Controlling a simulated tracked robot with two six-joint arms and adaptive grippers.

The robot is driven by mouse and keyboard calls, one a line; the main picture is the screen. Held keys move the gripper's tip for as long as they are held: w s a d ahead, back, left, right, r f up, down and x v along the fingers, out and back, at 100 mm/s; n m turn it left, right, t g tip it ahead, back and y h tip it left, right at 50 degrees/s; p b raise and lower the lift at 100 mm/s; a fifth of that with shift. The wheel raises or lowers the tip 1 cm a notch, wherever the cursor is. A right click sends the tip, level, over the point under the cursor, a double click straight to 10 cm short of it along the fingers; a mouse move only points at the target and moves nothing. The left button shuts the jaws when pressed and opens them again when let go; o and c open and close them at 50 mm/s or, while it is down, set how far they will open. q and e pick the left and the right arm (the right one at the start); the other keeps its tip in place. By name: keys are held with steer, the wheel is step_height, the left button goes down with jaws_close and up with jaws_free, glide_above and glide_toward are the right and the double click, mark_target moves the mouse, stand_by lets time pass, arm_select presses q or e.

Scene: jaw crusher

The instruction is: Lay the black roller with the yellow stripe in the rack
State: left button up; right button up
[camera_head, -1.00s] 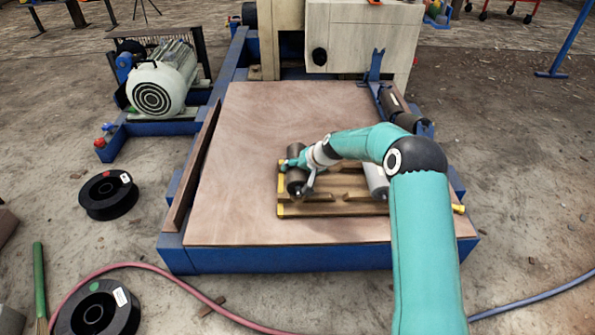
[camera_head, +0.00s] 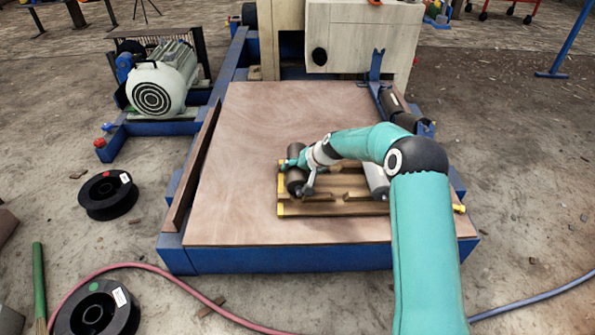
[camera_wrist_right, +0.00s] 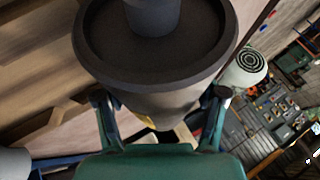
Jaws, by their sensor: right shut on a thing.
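My right gripper (camera_head: 299,177) is shut on a dark roller (camera_head: 295,181) at the left end of the wooden rack (camera_head: 345,209), which has yellow corners. In the right wrist view the roller's wide dark end (camera_wrist_right: 150,62) fills the top middle, between my two fingers (camera_wrist_right: 160,97). A small yellow patch shows below it; I cannot tell whether it is the stripe. The roller lies at or just above the rack's slots; contact is not clear. A grey roller (camera_head: 376,180) is at the rack's right part, partly hidden by my arm. My left gripper is out of view.
The rack stands on a brown board (camera_head: 250,130) in a blue frame (camera_head: 290,260). Another dark roller (camera_head: 395,105) lies at the frame's right edge. A motor (camera_head: 157,88) and black spools (camera_head: 108,194) are at left. The board left of the rack is clear.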

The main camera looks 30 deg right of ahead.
steer(key=shift+f+b, duration=1.4)
steer(key=shift+b, duration=0.05)
stand_by(0.5)
steer(key=o, duration=1.8)
steer(key=shift+o, duration=0.5)
steer(key=shift+f, duration=0.25)
steer(key=v, duration=1.2)
